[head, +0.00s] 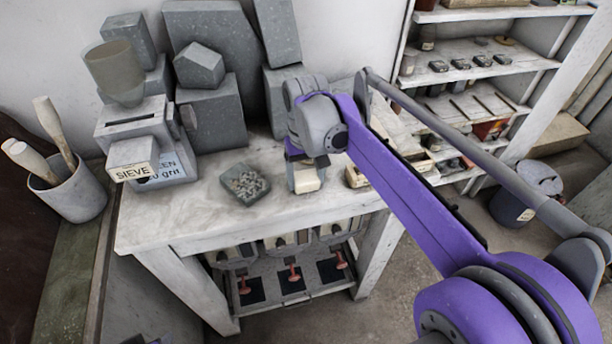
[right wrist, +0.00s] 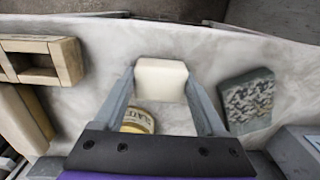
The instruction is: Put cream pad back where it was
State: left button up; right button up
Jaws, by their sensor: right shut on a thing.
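The cream pad (right wrist: 160,79) is a pale block held between the two fingertips of my right gripper (right wrist: 163,88). In the head view my right gripper (head: 305,170) points down over the front part of the white worktable, with the pad (head: 308,183) at its tips. I cannot tell whether the pad touches the tabletop. My left gripper is in neither view.
A wooden compartment tray (right wrist: 68,62) lies to the left in the wrist view. A round labelled item (right wrist: 138,120) shows between the fingers. Grey plaster blocks (head: 212,118) stand behind.

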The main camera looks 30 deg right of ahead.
aim_at(306, 177)
jog(key=o, duration=1.4)
jog(key=shift+r, duration=0.35)
notch_tip(306, 177, up, 12)
jog(key=f+p, duration=0.1)
jog(key=s+a+f+n+t, duration=0.1)
jog(key=s+a+f+t, duration=0.1)
jog(key=s+f, duration=0.3)
jog(key=s+a+f+t, duration=0.1)
jog(key=s+a+f, duration=0.1)
jog(key=s+f, duration=0.3)
jog(key=s+a+f+n+t, duration=0.1)
jog(key=s+f, duration=0.3)
jog(key=f, duration=0.6)
jog(key=shift+s+a+f+n+t, duration=0.15)
jog(key=shift+s+a+t, duration=0.05)
jog(key=shift+a+t, duration=0.25)
jog(key=shift+s+a+f+n+t, duration=0.1)
jog(key=shift+s+a+n+t, duration=0.1)
jog(key=shift+a+t, duration=0.2)
